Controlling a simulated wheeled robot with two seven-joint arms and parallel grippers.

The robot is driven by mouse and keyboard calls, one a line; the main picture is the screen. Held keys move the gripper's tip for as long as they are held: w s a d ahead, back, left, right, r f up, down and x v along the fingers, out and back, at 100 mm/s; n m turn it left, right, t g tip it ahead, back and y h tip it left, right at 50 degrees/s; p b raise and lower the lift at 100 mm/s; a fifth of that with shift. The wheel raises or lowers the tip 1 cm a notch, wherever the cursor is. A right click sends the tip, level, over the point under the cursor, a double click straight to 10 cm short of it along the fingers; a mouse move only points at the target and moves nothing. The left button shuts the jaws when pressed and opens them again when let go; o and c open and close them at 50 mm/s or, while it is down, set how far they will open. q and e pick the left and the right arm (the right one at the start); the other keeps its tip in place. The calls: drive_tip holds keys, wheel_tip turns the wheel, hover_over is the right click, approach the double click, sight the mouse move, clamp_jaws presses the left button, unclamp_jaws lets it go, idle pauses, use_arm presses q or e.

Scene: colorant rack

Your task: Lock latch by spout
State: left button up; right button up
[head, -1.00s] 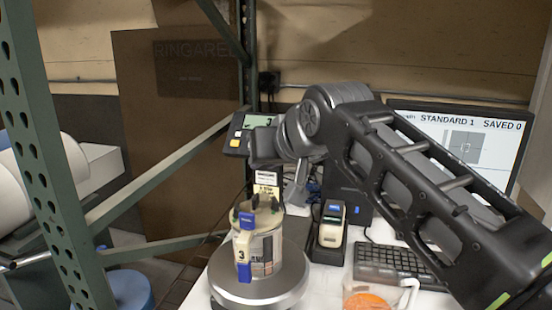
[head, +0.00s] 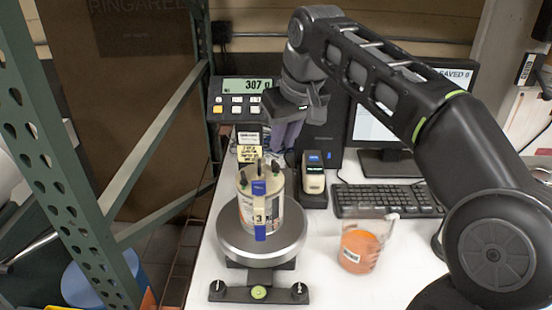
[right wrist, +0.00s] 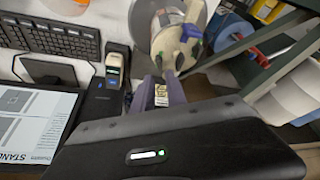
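A cream can (head: 276,214) with a "3" label stands upright on the round silver scale plate (head: 232,243). Its lid carries a blue latch (head: 258,187) at the front and several black latches; another blue part (head: 260,232) is low on its front. I cannot tell which latches are locked, or make out the spout. The can also shows at the top of the right wrist view (right wrist: 168,42). My right gripper (head: 286,140) hangs behind and above the can, apart from it. Its purple fingers (right wrist: 160,90) are separated with nothing between them. My left gripper is not in view.
The scale display (head: 247,87) reads about 307. A handheld device (head: 313,178) stands right of the can, near a keyboard (head: 390,199). A clear jug with orange contents (head: 360,249) is at front right. A green rack post (head: 60,160) stands left.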

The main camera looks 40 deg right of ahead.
sight(276, 163)
drive_tip(key=shift+p+x, duration=0.5)
drive_tip(key=shift+x, duration=3.4)
clamp_jaws()
